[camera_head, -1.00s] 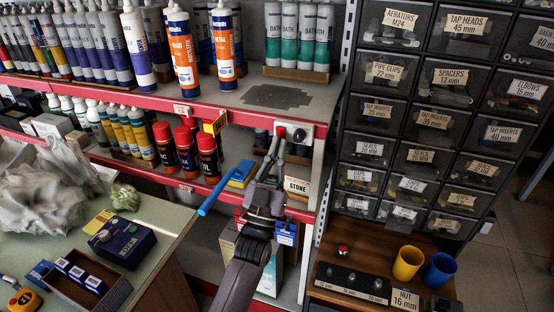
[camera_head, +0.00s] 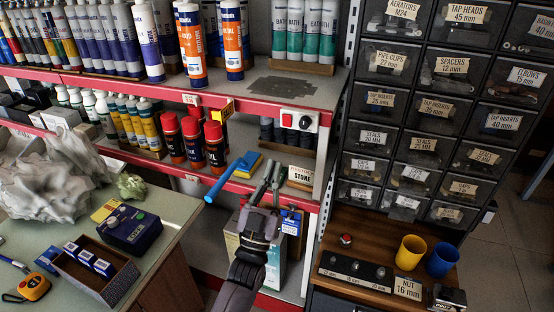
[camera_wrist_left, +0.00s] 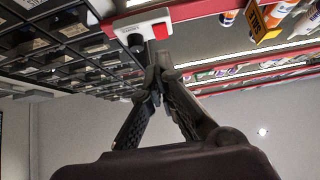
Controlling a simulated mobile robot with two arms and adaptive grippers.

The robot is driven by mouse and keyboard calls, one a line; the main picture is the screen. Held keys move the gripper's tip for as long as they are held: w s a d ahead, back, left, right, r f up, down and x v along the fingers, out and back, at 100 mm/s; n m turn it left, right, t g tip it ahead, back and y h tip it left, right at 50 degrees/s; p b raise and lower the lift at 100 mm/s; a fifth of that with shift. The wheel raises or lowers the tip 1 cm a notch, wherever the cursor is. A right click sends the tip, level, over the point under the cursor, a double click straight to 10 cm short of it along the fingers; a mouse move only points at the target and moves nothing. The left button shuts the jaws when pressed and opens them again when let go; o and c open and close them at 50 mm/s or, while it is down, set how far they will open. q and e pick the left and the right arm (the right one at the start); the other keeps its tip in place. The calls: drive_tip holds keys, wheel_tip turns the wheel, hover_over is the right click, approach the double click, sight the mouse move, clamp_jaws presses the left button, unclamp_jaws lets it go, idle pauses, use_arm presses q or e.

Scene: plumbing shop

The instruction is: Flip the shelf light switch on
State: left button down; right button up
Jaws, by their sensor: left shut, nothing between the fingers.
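The switch unit is a white plate (camera_head: 299,121) with a red rocker (camera_head: 287,120) and a black round knob (camera_head: 306,123), on the right end of the red shelf edge. It also shows in the left wrist view, with the white plate (camera_wrist_left: 147,27) and red rocker (camera_wrist_left: 160,31) beyond my fingertips. I cannot tell the rocker's position. My left gripper (camera_head: 273,163) is shut and empty, its fingers pointing up below the switch and apart from it. It also shows in the left wrist view (camera_wrist_left: 153,72). My right gripper is not in view.
A blue-handled yellow tool (camera_head: 242,165) and a paper label (camera_head: 301,174) lie close to my left gripper on the lower shelf. Red-capped cans (camera_head: 192,143) stand left. A drawer cabinet (camera_head: 420,130) and yellow cup (camera_head: 410,252) are at right.

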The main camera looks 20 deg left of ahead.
use_arm(q)
drive_tip(key=shift+b+v, duration=0.45)
drive_tip(key=shift+v, duration=1.75)
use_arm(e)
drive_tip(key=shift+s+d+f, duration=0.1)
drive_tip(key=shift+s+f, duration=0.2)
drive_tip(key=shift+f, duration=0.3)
use_arm(q)
drive_tip(key=shift+w+f, duration=0.15)
